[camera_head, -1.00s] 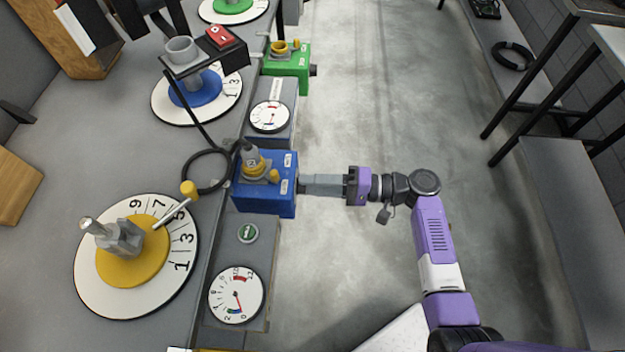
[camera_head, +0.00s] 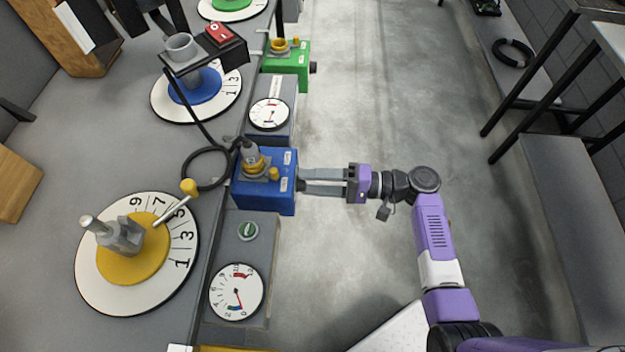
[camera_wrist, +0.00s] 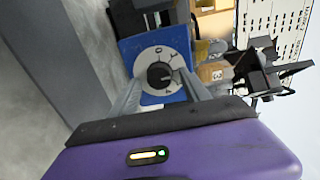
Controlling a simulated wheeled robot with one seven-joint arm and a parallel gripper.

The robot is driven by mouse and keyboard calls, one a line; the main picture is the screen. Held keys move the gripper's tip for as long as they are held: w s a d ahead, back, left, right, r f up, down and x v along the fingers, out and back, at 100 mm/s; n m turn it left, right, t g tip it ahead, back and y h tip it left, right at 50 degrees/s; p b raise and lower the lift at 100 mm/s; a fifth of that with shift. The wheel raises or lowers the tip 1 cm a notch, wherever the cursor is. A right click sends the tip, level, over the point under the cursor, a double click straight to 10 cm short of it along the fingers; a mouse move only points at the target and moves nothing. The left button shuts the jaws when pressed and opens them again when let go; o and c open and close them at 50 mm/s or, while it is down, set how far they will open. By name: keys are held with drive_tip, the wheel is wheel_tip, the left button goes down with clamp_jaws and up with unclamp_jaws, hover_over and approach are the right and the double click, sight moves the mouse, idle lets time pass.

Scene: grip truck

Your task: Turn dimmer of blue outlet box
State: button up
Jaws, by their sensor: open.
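The blue outlet box (camera_head: 266,204) sits at the edge of the grey bench in the head view, with a plug and a yellow knob on top. In the wrist view its front face (camera_wrist: 128,46) shows a white dial with a dark dimmer knob (camera_wrist: 159,75) at the centre. My gripper (camera_head: 304,180) is open in front of this face. In the wrist view its two grey fingers (camera_wrist: 160,82) lie on either side of the knob, with gaps between. I cannot tell whether the fingertips touch the dial plate.
A green outlet box (camera_head: 286,68) stands farther along the bench edge. A round gauge (camera_head: 269,114) and a larger gauge (camera_head: 236,292) flank the blue box. A black cable (camera_head: 190,165) loops beside it. The concrete floor (camera_head: 400,90) right of the bench is clear.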

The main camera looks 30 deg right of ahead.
drive_tip(key=v, duration=0.7)
drive_tip(key=shift+s+d+b, duration=0.25)
drive_tip(key=shift+d+b, duration=0.05)
drive_tip(key=shift+b, duration=0.1)
